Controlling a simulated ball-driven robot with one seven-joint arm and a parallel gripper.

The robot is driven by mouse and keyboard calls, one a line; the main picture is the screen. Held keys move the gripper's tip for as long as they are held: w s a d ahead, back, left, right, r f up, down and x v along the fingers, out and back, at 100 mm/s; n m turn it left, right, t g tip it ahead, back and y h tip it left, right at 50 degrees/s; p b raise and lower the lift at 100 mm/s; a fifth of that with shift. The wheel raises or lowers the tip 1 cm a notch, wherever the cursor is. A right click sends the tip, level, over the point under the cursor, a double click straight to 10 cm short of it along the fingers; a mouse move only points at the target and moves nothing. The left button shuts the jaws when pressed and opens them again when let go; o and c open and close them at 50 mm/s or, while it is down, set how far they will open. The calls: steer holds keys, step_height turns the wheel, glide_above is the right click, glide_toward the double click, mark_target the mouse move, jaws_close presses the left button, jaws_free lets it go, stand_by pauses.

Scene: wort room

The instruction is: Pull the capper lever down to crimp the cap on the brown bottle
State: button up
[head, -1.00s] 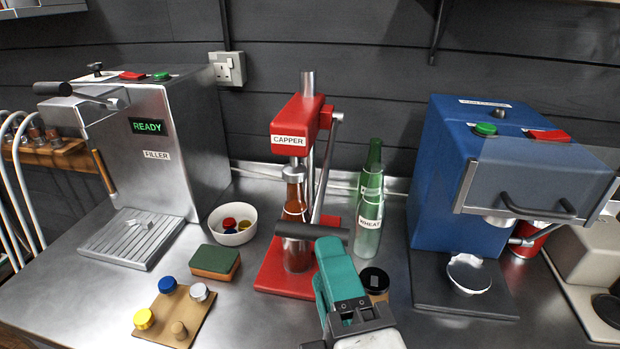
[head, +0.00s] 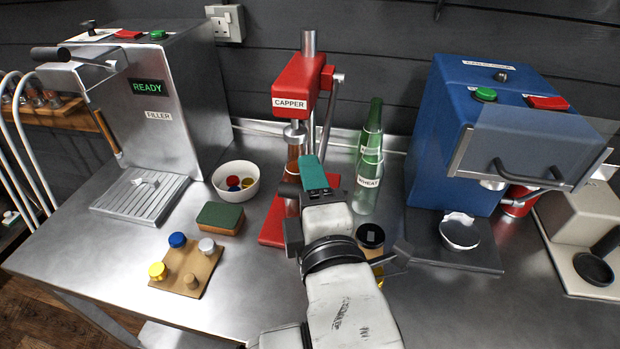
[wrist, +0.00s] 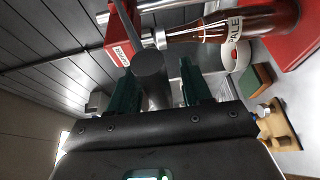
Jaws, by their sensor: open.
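The red capper (head: 298,88) stands mid-bench, with its grey lever arm (head: 328,125) angled downward on its right side. The brown bottle (head: 294,152) stands upright under the capper head, mostly hidden by my gripper in the head view. In the wrist view it shows a PALE label (wrist: 235,27), and the capper's metal crimping part is at its mouth. My gripper (wrist: 160,92) is open, its two green fingers on either side of the dark lever handle (wrist: 150,70). A gap shows on the right; contact on the left cannot be told.
Green bottles (head: 368,185) stand close right of the capper. A white bowl of caps (head: 236,192), a green-topped sponge (head: 220,217) and a wooden cap board (head: 188,272) lie left. The silver filler (head: 165,110) and a blue machine (head: 465,140) flank the bench.

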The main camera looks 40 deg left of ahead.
steer(key=shift+w+a, duration=0.15)
steer(key=shift+a, duration=0.05)
steer(key=shift+f, duration=0.2)
jaws_close()
stand_by(0.4)
